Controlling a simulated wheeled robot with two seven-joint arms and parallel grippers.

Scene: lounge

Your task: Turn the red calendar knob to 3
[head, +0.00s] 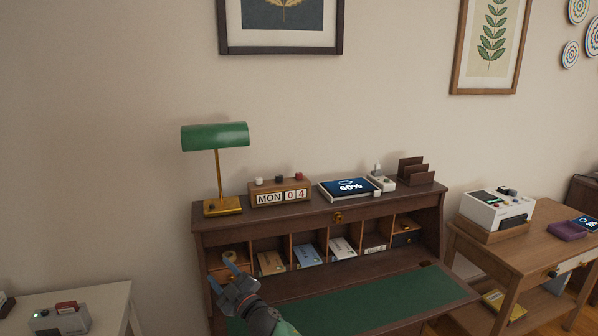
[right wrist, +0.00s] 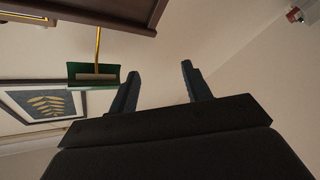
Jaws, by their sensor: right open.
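The wooden block calendar (head: 281,203) stands on top of the writing desk and reads MON 0 4. Its red knob (head: 298,176) is on top at the right end, above the last digit. A white knob (head: 259,181) and a dark knob (head: 279,179) sit to its left. My right gripper (head: 222,270) is open and empty, in front of the desk's left pigeonholes, lower than the calendar and to its left. Its spread fingers also show in the right wrist view (right wrist: 160,70), with nothing between them. My left gripper is not in view.
A green desk lamp (head: 216,136) stands left of the calendar. A tablet showing 60% (head: 348,187) lies to its right. Envelopes fill several pigeonholes below. The green writing surface (head: 360,300) is clear. A side table (head: 545,225) with a white machine (head: 497,208) stands at the right.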

